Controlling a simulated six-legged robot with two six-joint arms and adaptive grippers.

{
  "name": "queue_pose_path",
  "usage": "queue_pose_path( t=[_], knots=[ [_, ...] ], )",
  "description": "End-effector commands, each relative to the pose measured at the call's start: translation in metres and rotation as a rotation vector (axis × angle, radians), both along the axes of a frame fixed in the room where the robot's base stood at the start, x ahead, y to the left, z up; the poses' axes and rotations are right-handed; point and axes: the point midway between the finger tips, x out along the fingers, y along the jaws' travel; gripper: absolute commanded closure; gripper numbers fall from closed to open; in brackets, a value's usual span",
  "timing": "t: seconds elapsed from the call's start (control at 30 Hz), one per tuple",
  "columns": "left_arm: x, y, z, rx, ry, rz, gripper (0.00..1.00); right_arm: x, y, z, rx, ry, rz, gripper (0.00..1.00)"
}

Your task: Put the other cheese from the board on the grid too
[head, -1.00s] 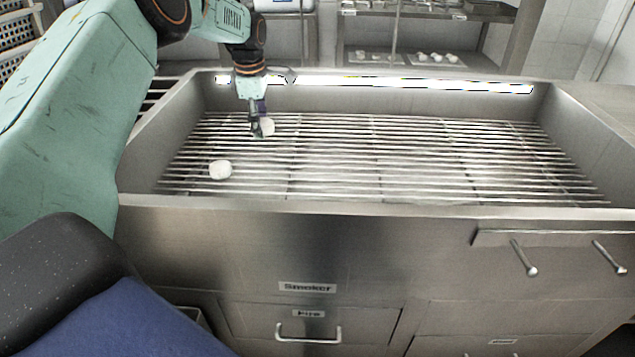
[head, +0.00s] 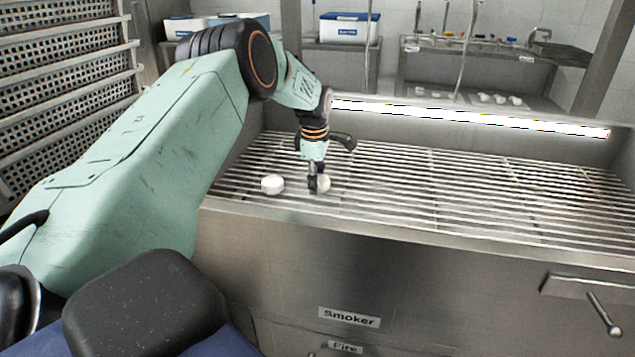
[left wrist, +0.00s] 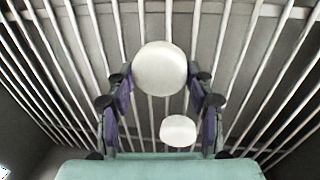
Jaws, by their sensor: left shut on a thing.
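My left gripper (head: 318,188) is shut on a round white cheese (head: 324,183), low at the grid near its front edge. The fingers partly hide this cheese in the head view. In the left wrist view the cheese (left wrist: 160,68) sits between the fingertips. Whether it touches the bars is hard to tell. Another white cheese (head: 272,184) lies on the metal grid (head: 430,190), just left of the gripper and apart from it. It also shows smaller in the left wrist view (left wrist: 178,130). My right gripper is out of view.
The smoker's steel walls (head: 420,245) frame the grid, and its right side is clear. Perforated baskets (head: 65,80) stand in a rack at the left. A blue-and-white box (head: 348,28) and a shelf with small white items (head: 500,99) are behind.

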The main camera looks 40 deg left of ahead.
Motion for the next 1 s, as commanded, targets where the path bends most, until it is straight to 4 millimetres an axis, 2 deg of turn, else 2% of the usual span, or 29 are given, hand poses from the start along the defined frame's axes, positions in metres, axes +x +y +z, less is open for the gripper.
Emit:
queue_pose_path(
  t=[0.43, 0.47, 0.5, 0.73, 1.0],
  knots=[
    [0.0017, 0.0, -0.005, 0.001, -0.002, 0.0, 0.79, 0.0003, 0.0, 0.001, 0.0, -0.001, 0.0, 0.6],
    [0.0018, -0.0001, -0.0055, 0.0, -0.001, 0.0, 0.46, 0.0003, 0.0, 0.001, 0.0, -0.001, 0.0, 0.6],
    [0.0018, -0.0001, -0.0053, 0.001, -0.002, 0.0, 0.43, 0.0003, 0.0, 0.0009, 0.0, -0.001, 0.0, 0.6],
    [0.0017, -0.0001, -0.0052, 0.0, -0.001, 0.0, 0.24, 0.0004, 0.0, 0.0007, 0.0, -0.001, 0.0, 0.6],
    [0.0018, -0.0001, -0.0049, 0.0, -0.001, 0.0, 0.24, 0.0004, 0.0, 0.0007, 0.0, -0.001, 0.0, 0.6]
  ],
)
